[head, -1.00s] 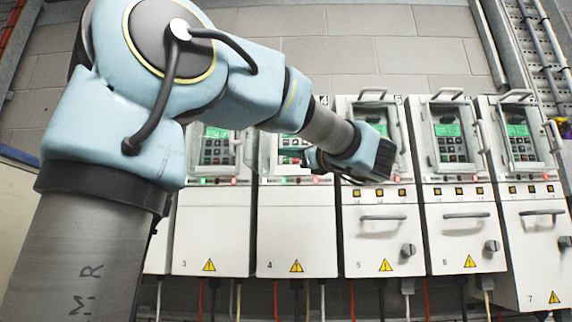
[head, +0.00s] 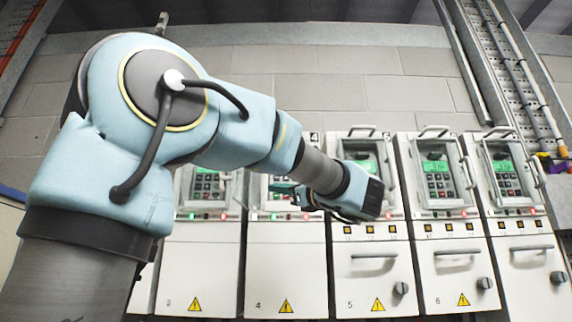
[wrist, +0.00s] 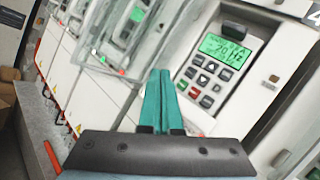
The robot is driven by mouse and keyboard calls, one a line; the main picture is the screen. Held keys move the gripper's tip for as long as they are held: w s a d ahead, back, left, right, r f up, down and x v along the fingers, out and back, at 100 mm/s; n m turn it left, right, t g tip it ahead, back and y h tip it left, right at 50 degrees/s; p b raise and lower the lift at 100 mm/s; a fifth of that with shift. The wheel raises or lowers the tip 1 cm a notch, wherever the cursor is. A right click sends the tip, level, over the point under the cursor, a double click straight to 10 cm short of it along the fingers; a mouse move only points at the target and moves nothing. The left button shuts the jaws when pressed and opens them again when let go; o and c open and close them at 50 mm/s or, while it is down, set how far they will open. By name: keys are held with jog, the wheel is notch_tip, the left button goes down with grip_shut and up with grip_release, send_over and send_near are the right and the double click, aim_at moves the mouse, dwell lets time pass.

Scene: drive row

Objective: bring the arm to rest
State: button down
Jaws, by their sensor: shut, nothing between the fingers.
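My arm reaches from the left of the head view across the front of the drive row, its elbow bent high. My gripper (head: 276,188) is at its end, in front of drive 4 (head: 285,265), and its teal fingers point left. My dark wrist covers part of drive 5 (head: 372,285). In the wrist view my gripper (wrist: 160,72) has its two fingers together, with nothing between them. Its tips show in front of a panel with a lit green display (wrist: 224,50) and a keypad (wrist: 203,82). I cannot tell the gap to the panel.
Drive 6 (head: 457,265) and another drive (head: 530,260) stand to the right, and drive 3 (head: 200,265) to the left. Handles and clear covers stick out from their fronts. A cable tray (head: 505,70) runs up the wall at the right. The block wall above is bare.

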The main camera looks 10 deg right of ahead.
dwell(0.4)
jog(key=w+a+f+g+h, duration=0.1)
jog(key=w+f, duration=0.1)
jog(key=f, duration=0.3)
jog(key=w+a+f+g, duration=0.1)
jog(key=a+f, duration=0.1)
jog(key=f, duration=0.4)
jog(key=w+a+f+g+h, duration=0.1)
jog(key=w+a+f+g, duration=0.1)
jog(key=f, duration=0.3)
jog(key=shift+w+a+f+n+h, duration=0.15)
jog(key=shift+w+f+n+h, duration=0.15)
jog(key=s+a+f+n+g+h, duration=0.1)
jog(key=a+f+n+g, duration=0.15)
jog(key=f, duration=0.65)
jog(key=s+a+f+n+g+h, duration=0.1)
jog(key=a+f+g, duration=0.25)
jog(key=f, duration=0.45)
jog(key=s+a+f+n+g+h, duration=0.2)
jog(key=s+f+n, duration=0.5)
jog(key=f, duration=0.5)
jog(key=s+a+f+n+g+h, duration=0.3)
jog(key=s+f+n, duration=0.5)
jog(key=f+n, duration=0.4)
jog(key=shift+s+a+f+g+h, duration=0.15)
jog(key=shift+a+g+h, duration=0.2)
jog(key=shift+g+h, duration=0.55)
